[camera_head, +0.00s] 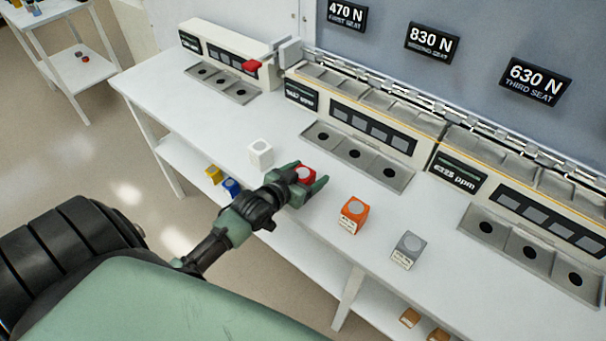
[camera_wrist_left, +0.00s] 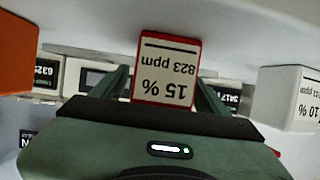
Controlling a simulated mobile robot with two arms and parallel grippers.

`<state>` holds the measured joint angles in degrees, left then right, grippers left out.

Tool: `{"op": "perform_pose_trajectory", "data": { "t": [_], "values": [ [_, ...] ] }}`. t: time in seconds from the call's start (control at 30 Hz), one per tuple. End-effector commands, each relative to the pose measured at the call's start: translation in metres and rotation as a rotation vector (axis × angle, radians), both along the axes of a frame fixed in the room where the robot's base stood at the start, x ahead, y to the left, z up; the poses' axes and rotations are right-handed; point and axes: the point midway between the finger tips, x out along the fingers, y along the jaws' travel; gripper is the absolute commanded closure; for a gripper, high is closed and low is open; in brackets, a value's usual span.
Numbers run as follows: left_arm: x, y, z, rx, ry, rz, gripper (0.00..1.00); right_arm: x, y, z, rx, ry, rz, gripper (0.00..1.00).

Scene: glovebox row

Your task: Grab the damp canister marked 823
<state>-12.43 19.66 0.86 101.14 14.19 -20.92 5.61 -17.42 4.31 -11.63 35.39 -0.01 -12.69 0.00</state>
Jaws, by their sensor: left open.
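The red canister (camera_head: 306,174) stands on the white table. In the left wrist view its label (camera_wrist_left: 166,72) appears upside down and reads 15 % and 823 ppm. My left gripper (camera_head: 308,180) is open, with one finger on either side of the red canister. The left wrist view also shows the canister between the two green fingers; whether they touch it I cannot tell. Part of the canister is hidden by the gripper in the head view. My right gripper is not in view.
A white canister (camera_head: 260,153) stands left of the gripper; an orange canister (camera_head: 354,215) and a grey canister (camera_head: 408,250) stand to the right. Behind are metal trays with round holes, such as the middle tray (camera_head: 401,180). Signs reading 470 N, 830 N and 630 N hang above.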

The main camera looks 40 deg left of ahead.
Motion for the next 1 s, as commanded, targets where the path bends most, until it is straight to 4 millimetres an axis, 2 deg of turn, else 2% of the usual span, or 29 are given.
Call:
{"op": "perform_pose_trajectory", "data": {
  "t": [0.27, 0.37, 0.53, 0.83, 1.0],
  "values": [
    [0.004, 0.0, -0.003, 0.0, 0.0, 0.0, 0.25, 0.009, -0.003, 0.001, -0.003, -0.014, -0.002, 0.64],
    [0.004, 0.0, -0.002, 0.0, 0.0, 0.0, 0.48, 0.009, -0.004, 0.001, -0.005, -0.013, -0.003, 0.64],
    [0.004, 0.0, -0.002, 0.0, 0.0, 0.0, 0.95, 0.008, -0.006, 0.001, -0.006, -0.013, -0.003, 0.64],
    [0.004, 0.0, 0.0, 0.0, -0.001, 0.0, 0.95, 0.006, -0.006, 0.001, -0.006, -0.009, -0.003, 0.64],
    [0.005, 0.0, 0.015, 0.001, -0.004, 0.0, 0.95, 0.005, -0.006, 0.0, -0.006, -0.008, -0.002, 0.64]
  ]
}}
